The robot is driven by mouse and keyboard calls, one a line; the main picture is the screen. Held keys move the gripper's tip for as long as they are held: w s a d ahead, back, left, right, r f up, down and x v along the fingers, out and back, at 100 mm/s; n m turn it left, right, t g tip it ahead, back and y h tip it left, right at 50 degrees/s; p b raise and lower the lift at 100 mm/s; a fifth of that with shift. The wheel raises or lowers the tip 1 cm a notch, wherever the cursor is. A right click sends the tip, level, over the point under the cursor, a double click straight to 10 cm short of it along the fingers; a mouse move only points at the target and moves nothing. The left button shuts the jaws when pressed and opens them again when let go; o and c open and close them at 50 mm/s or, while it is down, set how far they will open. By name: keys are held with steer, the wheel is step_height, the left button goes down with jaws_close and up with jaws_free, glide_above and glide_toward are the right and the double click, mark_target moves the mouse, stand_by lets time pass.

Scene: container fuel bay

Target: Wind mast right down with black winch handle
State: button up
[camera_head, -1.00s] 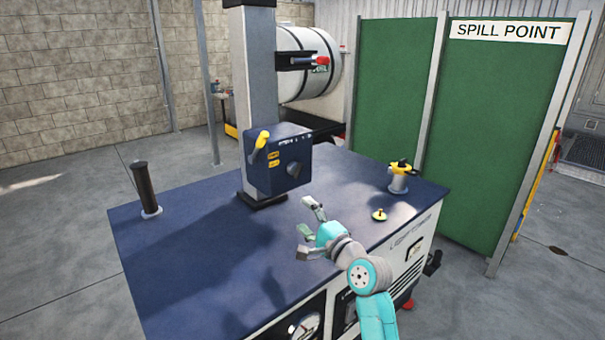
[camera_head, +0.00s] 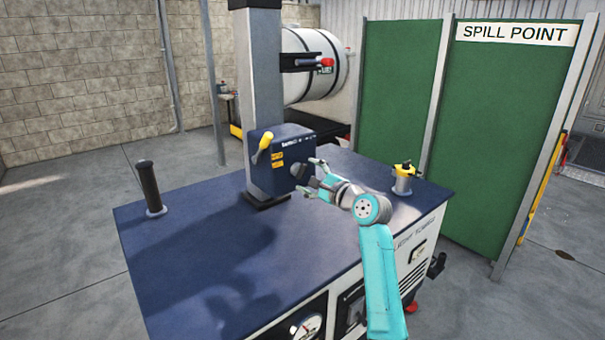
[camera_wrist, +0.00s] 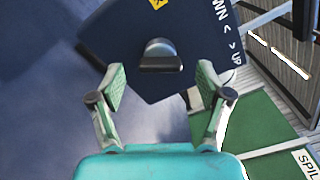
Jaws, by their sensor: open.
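The mast (camera_head: 262,90) stands upright on the blue deck. A dark blue winch box (camera_head: 282,150) is fixed low on it. My gripper (camera_head: 309,177) is open in front of the box face. In the wrist view its fingers (camera_wrist: 161,85) point at the black handle, one on either side of its line, with a gap short of it. "DOWN" and "UP" arrow lettering (camera_wrist: 230,30) shows on the box, partly cut off.
A yellow handle (camera_head: 262,148) is on the box's left side. A black cylinder (camera_head: 150,188) stands at the deck's left. A yellow-topped metal fitting (camera_head: 403,180) is at the right. Green panels (camera_head: 515,130) and a white tank (camera_head: 310,65) stand behind. The front deck (camera_head: 200,255) is clear.

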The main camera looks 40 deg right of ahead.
mark_target(303, 173)
steer(key=shift+w, duration=1.55)
steer(key=c, duration=1.2)
steer(key=shift+o, duration=0.2)
steer(key=shift+n, duration=0.4)
